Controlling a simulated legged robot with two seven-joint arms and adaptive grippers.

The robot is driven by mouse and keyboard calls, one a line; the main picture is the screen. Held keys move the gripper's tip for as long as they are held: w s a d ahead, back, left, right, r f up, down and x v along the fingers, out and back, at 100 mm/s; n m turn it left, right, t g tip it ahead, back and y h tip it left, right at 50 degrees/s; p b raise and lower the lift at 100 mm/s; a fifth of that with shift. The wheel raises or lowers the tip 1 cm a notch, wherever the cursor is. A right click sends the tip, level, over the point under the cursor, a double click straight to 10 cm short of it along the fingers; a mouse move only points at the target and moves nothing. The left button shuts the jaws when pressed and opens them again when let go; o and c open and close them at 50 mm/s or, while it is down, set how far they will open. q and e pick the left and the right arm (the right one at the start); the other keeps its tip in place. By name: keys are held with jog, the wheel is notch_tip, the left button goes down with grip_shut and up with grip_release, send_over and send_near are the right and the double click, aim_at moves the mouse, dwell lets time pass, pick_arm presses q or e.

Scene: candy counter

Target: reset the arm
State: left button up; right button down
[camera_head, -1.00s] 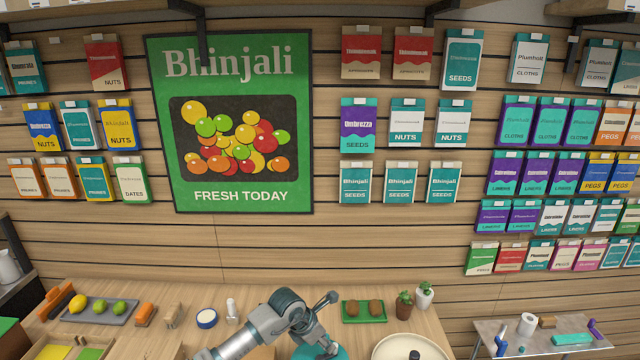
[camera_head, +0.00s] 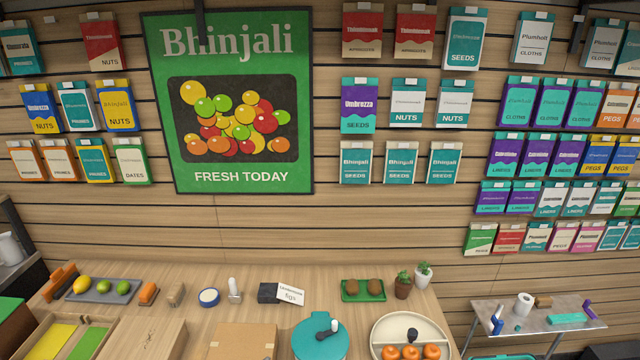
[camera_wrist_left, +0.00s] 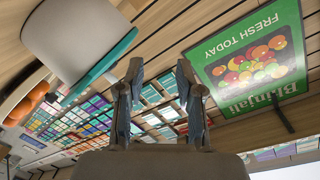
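My left gripper (camera_wrist_left: 158,95) shows in the left wrist view with its two fingers apart and nothing between them. The wrist picture is turned over, with the green poster upside down. A pale cylindrical tub (camera_wrist_left: 75,35) with a teal rim is at its upper left, apart from the fingers. In the head view neither arm nor gripper shows. The round teal lid (camera_head: 318,342) with a knob sits at the front middle of the counter, with no gripper at it.
The wooden counter (camera_head: 190,325) holds a tray of fruit (camera_head: 100,291), a green tray (camera_head: 362,292), potted plants (camera_head: 403,286) and a divided round dish (camera_head: 436,333) with oranges. A dark block with a "figs" card (camera_head: 290,293) stands behind the lid. A side table (camera_head: 540,326) is at right.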

pick_arm(q)
jog(key=s+a+f+n+g+y, duration=0.2)
jog(key=s+a+f+n+g, duration=0.4)
jog(key=s+f, duration=0.7)
jog(key=s+a+f+g+h, duration=0.1)
jog(key=s+f+g, duration=0.25)
jog(key=s, duration=0.45)
jog(key=s+a+f+g, duration=0.2)
jog(key=s+g, duration=0.2)
jog(key=s, duration=0.5)
notch_tip(320, 180, down, 23)
jog(key=g, duration=0.1)
jog(key=s+a+f+g, duration=0.1)
jog(key=s+a+f, duration=0.2)
jog(key=s+f, duration=1.5)
jog(key=shift+s+f, duration=0.2)
jog(key=shift+s, duration=0.4)
